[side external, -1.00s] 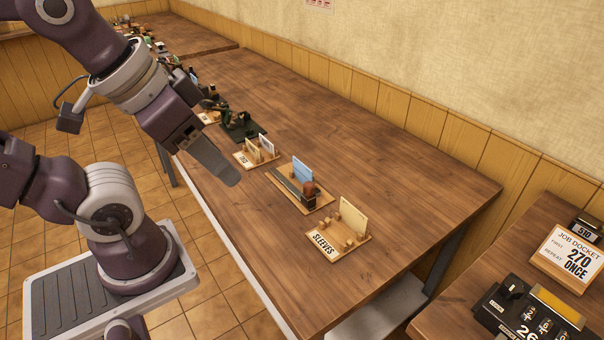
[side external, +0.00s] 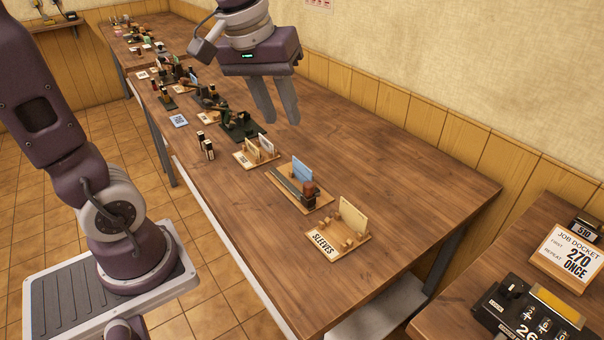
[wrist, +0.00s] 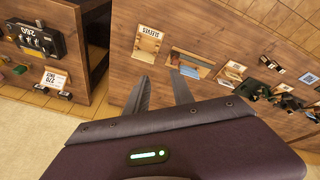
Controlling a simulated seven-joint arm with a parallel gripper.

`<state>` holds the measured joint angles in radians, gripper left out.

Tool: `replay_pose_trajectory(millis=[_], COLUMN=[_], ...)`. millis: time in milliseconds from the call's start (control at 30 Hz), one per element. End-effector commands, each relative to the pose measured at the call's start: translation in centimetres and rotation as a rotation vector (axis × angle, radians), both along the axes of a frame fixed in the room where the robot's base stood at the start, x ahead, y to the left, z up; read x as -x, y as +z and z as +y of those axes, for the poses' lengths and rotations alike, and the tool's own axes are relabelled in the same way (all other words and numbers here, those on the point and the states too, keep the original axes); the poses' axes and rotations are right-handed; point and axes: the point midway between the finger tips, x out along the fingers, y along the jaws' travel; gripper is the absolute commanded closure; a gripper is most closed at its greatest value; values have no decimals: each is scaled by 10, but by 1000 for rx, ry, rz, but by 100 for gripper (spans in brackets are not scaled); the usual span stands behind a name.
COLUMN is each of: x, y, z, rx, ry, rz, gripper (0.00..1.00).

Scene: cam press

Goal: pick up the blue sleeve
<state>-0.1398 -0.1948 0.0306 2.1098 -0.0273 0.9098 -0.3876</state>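A light blue upright card (side external: 302,168), the only blue sleeve-like piece I can make out, stands in a wooden holder (side external: 327,199) beside a dark bar and a brown block. It also shows in the wrist view (wrist: 189,72). A wooden rack labelled SLEEVES (side external: 345,246) holds a cream upright card (side external: 353,217); the rack also shows in the wrist view (wrist: 146,56). My gripper (side external: 281,121) is raised over the table, apart from the blue card. Its two fingers (wrist: 161,84) are spread with nothing between them.
A small holder with cream and white cards (side external: 246,161) stands left of the blue card's holder. A dark green device (side external: 240,131) and several small items line the table farther back. A job docket (side external: 571,258) stands on the right-hand bench. The table's right part is bare.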

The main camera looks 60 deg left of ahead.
Motion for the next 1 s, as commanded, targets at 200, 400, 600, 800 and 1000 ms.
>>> replay_pose_trajectory(millis=[200, 400, 600, 800, 1000], x=[-125, -166, -170, -162, -161], y=[-88, -180, -212, -245, -271], z=[90, 151, 163, 165, 165], rx=[132, 176, 184, 183, 183], ry=[576, 923, 999, 997, 994], rz=[175, 260, 278, 281, 279], gripper=[71, 71, 71, 71, 71])
